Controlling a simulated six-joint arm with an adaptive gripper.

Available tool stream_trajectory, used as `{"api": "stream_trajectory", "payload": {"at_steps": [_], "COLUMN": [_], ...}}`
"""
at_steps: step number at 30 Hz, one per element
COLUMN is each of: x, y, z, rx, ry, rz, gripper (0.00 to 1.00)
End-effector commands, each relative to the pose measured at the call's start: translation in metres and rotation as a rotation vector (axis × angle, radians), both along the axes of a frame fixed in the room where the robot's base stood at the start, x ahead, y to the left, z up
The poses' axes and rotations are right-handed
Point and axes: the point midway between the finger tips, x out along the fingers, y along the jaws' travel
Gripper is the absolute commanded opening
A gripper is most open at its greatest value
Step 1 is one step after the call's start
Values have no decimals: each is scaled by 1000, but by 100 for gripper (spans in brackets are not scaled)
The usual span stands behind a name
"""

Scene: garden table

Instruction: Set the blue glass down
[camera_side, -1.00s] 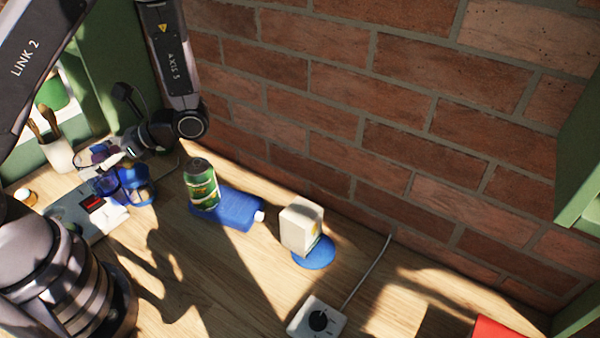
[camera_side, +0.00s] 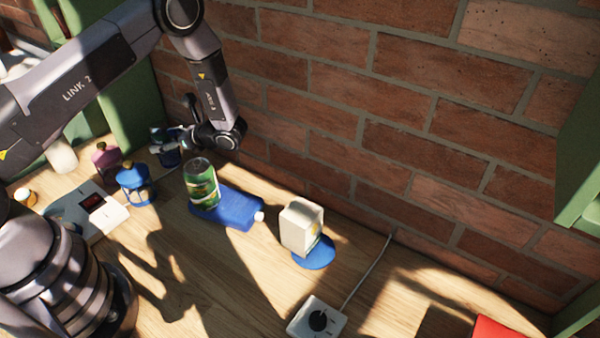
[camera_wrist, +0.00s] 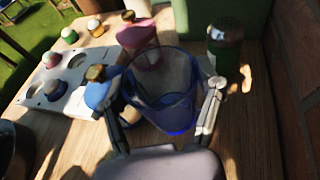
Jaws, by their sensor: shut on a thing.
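The blue glass (camera_wrist: 165,95) is clear and see-through, and it stands between my two fingers in the wrist view. My gripper (camera_wrist: 170,108) is shut on it, one finger at each side. In the side view my gripper (camera_side: 182,138) is near the brick wall at the back left, with the blue glass (camera_side: 165,152) partly hidden by it. I cannot tell whether the base of the glass touches the table.
A blue lantern-shaped jar (camera_side: 135,187) and a pink bottle (camera_side: 106,160) stand close by. The front middle of the table is clear.

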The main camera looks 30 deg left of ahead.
Motion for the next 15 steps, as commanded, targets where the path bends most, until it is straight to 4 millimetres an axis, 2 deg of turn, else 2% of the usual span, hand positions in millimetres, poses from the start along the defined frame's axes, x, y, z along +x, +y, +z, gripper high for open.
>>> {"api": "stream_trajectory", "payload": {"at_steps": [1, 8, 12, 15], "x": [5, 18, 19, 19], "y": [3, 8, 8, 8], "z": [-8, -25, -46, -54], "rx": [1, 0, 0, 0], "ry": [0, 0, 3, 1], "rz": [2, 1, 0, 1], "gripper": [26, 26, 26, 26]}}
